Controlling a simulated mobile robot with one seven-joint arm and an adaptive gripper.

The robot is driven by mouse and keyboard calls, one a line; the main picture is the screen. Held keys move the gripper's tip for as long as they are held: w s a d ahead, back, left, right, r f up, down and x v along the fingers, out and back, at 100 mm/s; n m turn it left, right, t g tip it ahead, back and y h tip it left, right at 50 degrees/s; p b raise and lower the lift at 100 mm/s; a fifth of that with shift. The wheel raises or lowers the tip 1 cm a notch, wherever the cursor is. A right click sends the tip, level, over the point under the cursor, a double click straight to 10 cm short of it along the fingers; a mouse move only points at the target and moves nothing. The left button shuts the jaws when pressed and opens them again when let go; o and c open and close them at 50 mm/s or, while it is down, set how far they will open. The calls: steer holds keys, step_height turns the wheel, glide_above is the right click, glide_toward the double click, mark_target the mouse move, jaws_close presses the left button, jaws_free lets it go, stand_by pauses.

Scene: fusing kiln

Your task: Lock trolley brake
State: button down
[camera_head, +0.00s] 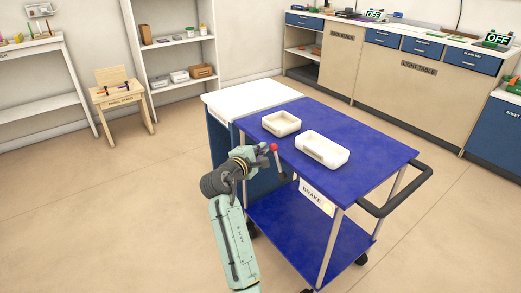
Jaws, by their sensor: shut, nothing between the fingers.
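The trolley has a blue top (375,147) and a blue lower shelf (335,243). A white plate marked BRAKE (312,193) is on its near side, with a small pale yellowish patch at its right end. A small red knob (273,147) shows at the trolley's near left edge, right by my gripper; I cannot tell what it is fixed to or whether they touch. My gripper (281,174) is shut and empty, beside the near edge of the top, left of the BRAKE plate. My wrist hides part of the trolley's left end.
Two cream trays (281,118) (322,163) stand on the trolley top. A white-topped blue cabinet (252,98) adjoins its left end. A black push handle (410,195) sticks out at right. Floor (440,240) is clear in front and to the right.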

steer(key=shift+s+d, duration=0.1)
steer(key=shift+s+d+r+m+t+h+b, duration=0.45)
steer(key=shift+s+d+m+t+b, duration=0.45)
steer(key=shift+s+m+b, duration=1.2)
steer(key=shift+s+d+r+m+t+h+b, duration=0.2)
steer(key=shift+s+d+m+t+h+b, duration=0.8)
steer(key=shift+b, duration=1.95)
steer(key=shift+s+d+r+m+t+h+b, duration=0.3)
steer(key=shift+s+d+m+b, duration=0.75)
steer(key=shift+m+b, duration=1.45)
steer(key=shift+r, duration=0.1)
steer(key=shift+w+r, duration=0.1)
